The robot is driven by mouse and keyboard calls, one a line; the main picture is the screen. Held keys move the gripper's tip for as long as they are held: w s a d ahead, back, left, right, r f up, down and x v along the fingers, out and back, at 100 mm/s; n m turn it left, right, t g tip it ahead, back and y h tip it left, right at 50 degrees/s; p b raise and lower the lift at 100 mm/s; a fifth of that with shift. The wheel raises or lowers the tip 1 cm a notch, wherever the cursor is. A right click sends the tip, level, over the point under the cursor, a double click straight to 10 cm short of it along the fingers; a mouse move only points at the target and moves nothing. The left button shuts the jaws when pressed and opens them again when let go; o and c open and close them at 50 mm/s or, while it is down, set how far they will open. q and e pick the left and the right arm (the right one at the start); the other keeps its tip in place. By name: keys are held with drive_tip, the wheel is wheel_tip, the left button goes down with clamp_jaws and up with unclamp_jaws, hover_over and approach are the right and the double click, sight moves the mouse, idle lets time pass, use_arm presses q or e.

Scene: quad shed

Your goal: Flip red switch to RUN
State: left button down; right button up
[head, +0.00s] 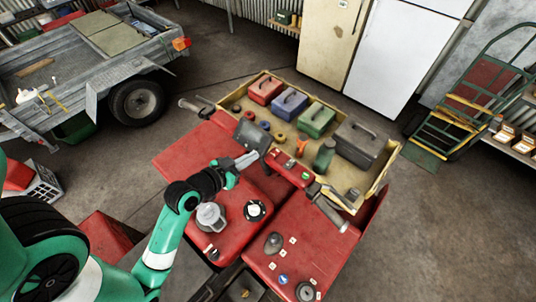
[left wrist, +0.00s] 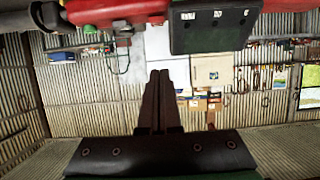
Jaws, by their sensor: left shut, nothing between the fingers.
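A red quad (head: 220,240) fills the lower middle of the head view. Its handlebar carries a red control panel (head: 288,167) with small controls, too small to read there. In the left wrist view a red knob (left wrist: 122,25) and a green button (left wrist: 157,20) show at the top, under red bodywork; I cannot read RUN. A dark pod (head: 250,133) stands beside the panel; it also shows in the left wrist view (left wrist: 212,32). My left gripper (head: 253,157) is shut and empty, close to the pod and left of the panel. My right gripper is not in view.
A tan tray (head: 378,188) behind the handlebar holds several colored boxes, a green bottle (head: 324,155) and rings. The right handlebar grip (head: 330,214) juts out near the tray. A grey trailer (head: 95,75) stands at left, white fridges (head: 400,55) behind.

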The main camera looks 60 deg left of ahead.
use_arm(q)
hover_over(275, 153)
drive_tip(key=s+d, duration=0.1)
drive_tip(key=s, duration=0.2)
wheel_tip(275, 153, down, 3)
drive_tip(key=shift+f, duration=0.1)
wheel_tip(275, 153, down, 4)
drive_tip(key=shift+s+f, duration=0.1)
